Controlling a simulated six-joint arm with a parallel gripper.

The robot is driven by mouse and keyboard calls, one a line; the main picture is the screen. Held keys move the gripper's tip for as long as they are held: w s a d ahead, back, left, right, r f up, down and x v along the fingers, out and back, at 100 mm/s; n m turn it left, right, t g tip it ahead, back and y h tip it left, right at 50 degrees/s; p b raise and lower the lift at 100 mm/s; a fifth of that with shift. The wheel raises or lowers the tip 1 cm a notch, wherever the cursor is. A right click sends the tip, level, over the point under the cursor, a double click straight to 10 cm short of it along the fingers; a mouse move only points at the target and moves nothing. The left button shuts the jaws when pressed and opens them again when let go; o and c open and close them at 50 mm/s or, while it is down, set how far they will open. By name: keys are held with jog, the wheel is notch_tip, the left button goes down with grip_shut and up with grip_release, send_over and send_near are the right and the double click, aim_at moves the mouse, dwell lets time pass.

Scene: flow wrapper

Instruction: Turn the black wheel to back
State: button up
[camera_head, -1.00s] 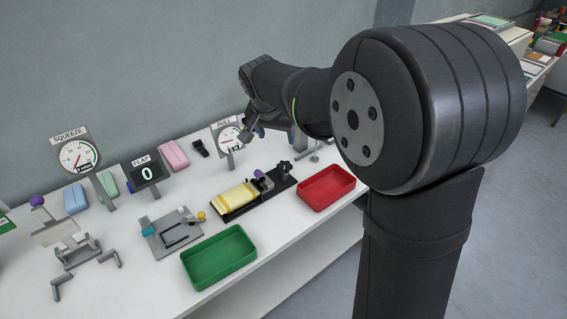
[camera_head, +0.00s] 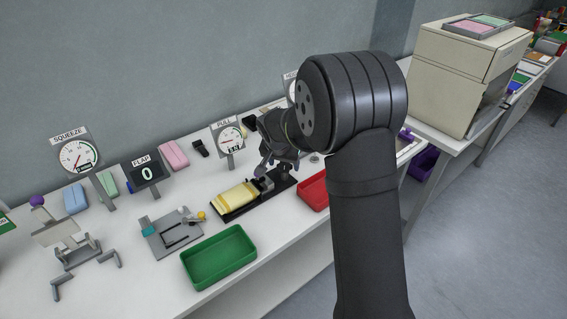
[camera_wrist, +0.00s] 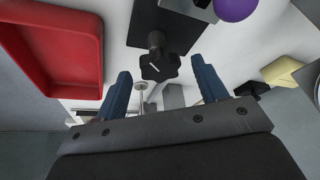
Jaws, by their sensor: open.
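The black wheel (camera_wrist: 159,66) is a lobed knob with a white mark on its face, on a short stem at the end of the dark base plate (camera_wrist: 186,36). In the wrist view it appears between the two blue fingers of my gripper (camera_wrist: 161,72), which stand apart with a gap on both sides of it. I cannot tell how far in depth the fingers are from it. In the head view my gripper (camera_head: 266,165) is over the end of the base plate, and the arm mostly hides the wheel. A yellow block (camera_head: 236,195) lies on the plate.
A red tray (camera_wrist: 98,45) lies to the left of the wheel in the wrist view. A purple ball (camera_wrist: 235,7) is close by. A green tray (camera_head: 215,277) stands at the front, and the PULL dial (camera_head: 229,137) stands behind the plate.

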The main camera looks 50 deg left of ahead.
jog(key=shift+f, duration=0.15)
jog(key=shift+c, duration=0.5)
jog(key=c, duration=0.9)
jog(key=shift+w+n, duration=0.1)
jog(key=shift+n, duration=0.2)
jog(key=n+g, duration=0.1)
jog(key=n, duration=0.1)
jog(key=shift+w+d+n+y, duration=0.1)
jog(key=shift+n+y, duration=0.3)
jog(key=shift+w+n+g+y, duration=0.1)
jog(key=shift+n+g+y, duration=0.2)
jog(key=shift+n, duration=0.7)
jog(key=shift+w+n+g+y, duration=0.1)
jog(key=shift+n+g, duration=0.3)
jog(key=shift+n, duration=0.6)
